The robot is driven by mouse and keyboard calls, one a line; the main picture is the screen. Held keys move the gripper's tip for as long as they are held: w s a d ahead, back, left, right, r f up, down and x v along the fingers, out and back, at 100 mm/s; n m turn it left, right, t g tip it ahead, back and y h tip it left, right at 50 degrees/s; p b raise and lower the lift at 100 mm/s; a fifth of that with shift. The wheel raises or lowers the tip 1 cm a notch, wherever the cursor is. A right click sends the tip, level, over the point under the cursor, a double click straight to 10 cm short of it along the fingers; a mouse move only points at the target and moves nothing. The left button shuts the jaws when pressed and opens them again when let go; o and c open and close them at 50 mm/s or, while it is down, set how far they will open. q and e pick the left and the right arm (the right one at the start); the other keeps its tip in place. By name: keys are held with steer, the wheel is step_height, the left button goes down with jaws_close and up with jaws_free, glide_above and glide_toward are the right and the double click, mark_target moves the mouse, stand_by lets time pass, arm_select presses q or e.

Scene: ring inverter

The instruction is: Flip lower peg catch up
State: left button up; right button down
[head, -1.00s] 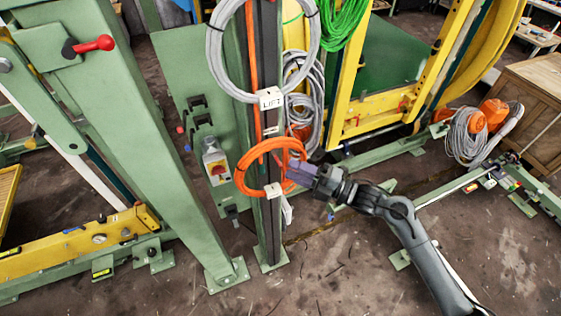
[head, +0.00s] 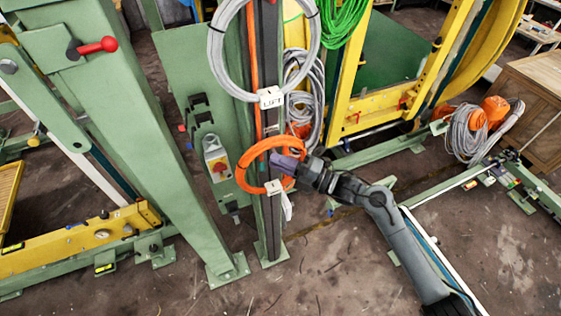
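An orange hose coil (head: 242,178) hangs on the dark upright post (head: 267,225), with a small white tag (head: 273,187) at its lower part. My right gripper (head: 279,162) comes in from the lower right, its purple-grey fingers over the right part of the orange coil. Whether they touch the coil or anything behind it I cannot tell. The fingers are too small to show a gap. The lower peg and its catch cannot be made out; the coil and my gripper cover that part of the post. My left gripper is not in view.
A grey cable coil (head: 216,50) with a white LIFT tag (head: 271,97) hangs higher on the post. A green panel with a switch box (head: 217,160) stands to the left. A second grey coil (head: 315,100) hangs just behind the post.

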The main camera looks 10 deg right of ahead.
steer(key=shift+r+p, duration=0.2)
steer(key=shift+p, duration=0.15)
steer(key=m+h+p, duration=0.1)
steer(key=p, duration=0.1)
steer(key=r+m+g+h+p, duration=0.1)
steer(key=m+p, duration=0.1)
steer(key=shift+w+r+g+h+p, duration=0.15)
steer(key=shift+r+g+h+p, duration=0.15)
steer(key=shift+h+p, duration=0.1)
steer(key=shift+f+m+h, duration=0.15)
steer(key=shift+m+h, duration=0.25)
steer(key=shift+f+g, duration=0.15)
steer(key=shift+g, duration=0.15)
steer(key=c, duration=1.3)
jaws_free()
